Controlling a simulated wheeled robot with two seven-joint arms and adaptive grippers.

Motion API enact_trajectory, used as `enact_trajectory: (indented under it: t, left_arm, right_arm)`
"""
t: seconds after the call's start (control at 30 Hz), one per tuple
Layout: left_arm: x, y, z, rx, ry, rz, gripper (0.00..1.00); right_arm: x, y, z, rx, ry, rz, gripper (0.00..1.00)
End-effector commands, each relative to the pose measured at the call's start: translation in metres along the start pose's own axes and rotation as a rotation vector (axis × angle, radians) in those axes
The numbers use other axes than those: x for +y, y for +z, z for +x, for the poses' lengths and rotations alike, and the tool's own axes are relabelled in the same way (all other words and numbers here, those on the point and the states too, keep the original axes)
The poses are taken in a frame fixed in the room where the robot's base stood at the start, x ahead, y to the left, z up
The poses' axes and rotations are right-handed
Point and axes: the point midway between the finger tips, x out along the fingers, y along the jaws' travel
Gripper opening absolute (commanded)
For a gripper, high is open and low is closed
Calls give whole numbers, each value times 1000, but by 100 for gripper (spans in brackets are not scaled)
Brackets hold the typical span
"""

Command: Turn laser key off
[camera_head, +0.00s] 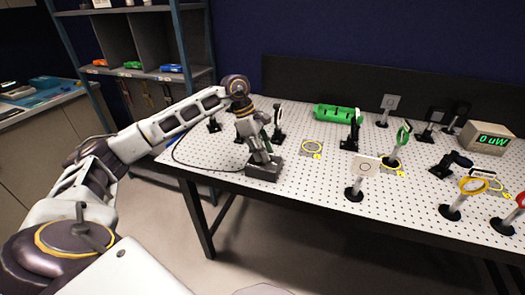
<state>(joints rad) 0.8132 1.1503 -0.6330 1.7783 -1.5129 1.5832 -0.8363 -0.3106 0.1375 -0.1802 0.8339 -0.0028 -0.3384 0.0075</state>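A small dark box (262,173) sits at the front left edge of the perforated optical table, with a black cable looping away to its left. It may be the laser's control box. No key can be made out on it; my gripper covers part of its top. My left gripper (262,157) points down right at the box, its fingertips at or just above the top. The fingers are too small and dark to tell whether they are open or shut, or whether they touch anything. My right gripper is not in view.
The optical table (310,185) holds a green cylinder (338,114), several post-mounted optics, a white card (365,167) on a post and a meter (486,137) reading "0 uW". A shelf rack (140,75) stands behind left. The table's front left surface is mostly bare.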

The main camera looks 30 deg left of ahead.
Motion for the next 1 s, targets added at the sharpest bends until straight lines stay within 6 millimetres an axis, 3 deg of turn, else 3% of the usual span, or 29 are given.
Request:
enact_trajectory:
  t: [0.13,0.37,1.0]
  left_arm:
    - [0,0,0,0,0,0,28]
    - [0,0,0,0,0,0,0]
    - [0,-1,0,1,32,-74,0]
  right_arm:
    - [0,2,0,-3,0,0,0]
    - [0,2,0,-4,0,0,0]
    - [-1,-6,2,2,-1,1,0]
